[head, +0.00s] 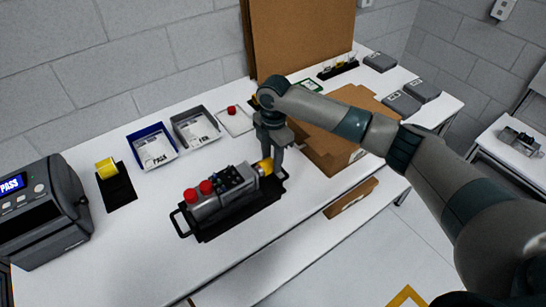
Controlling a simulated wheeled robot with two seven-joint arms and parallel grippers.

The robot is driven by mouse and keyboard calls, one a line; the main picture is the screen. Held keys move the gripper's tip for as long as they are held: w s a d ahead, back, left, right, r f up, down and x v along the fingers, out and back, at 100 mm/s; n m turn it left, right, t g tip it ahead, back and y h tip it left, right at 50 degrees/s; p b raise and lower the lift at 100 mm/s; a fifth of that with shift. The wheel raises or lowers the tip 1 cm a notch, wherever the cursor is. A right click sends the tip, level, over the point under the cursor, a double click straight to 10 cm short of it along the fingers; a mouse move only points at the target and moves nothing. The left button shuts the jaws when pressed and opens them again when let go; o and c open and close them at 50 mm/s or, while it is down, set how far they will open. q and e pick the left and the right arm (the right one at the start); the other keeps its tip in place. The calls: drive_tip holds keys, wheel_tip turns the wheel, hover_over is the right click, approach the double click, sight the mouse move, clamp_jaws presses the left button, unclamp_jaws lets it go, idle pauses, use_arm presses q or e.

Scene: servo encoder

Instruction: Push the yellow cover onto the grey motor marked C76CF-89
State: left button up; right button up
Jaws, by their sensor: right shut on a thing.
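The grey motor (212,207) lies in a black handled tray (233,223) on the white table. It has two red caps at its left end; its marking is too small to read. The yellow cover (262,166) is at the motor's right end, in line with it. Whether it is fully seated I cannot tell. My right gripper (273,163) reaches down from above and is shut on the yellow cover, partly hiding it. My left gripper is not in view.
Another yellow part (106,168) sits on a black mat (119,191) at left, beside a grey tester (45,215) showing PASS. A blue-rimmed bin (153,164) and a grey bin (197,146) stand behind the tray. A cardboard box (330,150) is at right.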

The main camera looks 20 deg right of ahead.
drive_tip(key=shift+s+a+p, duration=0.2)
drive_tip(key=shift+a+p, duration=0.35)
drive_tip(key=shift+p, duration=0.05)
drive_tip(key=shift+s+a+p, duration=0.2)
drive_tip(key=shift+a+p, duration=0.35)
idle(2.5)
drive_tip(key=o, duration=1.1)
drive_tip(key=shift+r, duration=0.1)
drive_tip(key=shift+r+b, duration=0.3)
drive_tip(key=shift+r, duration=0.1)
drive_tip(key=shift+w+d+r+b, duration=0.1)
drive_tip(key=shift+r+b, duration=1.35)
drive_tip(key=shift+r, duration=2.65)
drive_tip(key=shift+d+r+b, duration=0.1)
drive_tip(key=shift+r+b, duration=1.35)
drive_tip(key=shift+r, duration=2.65)
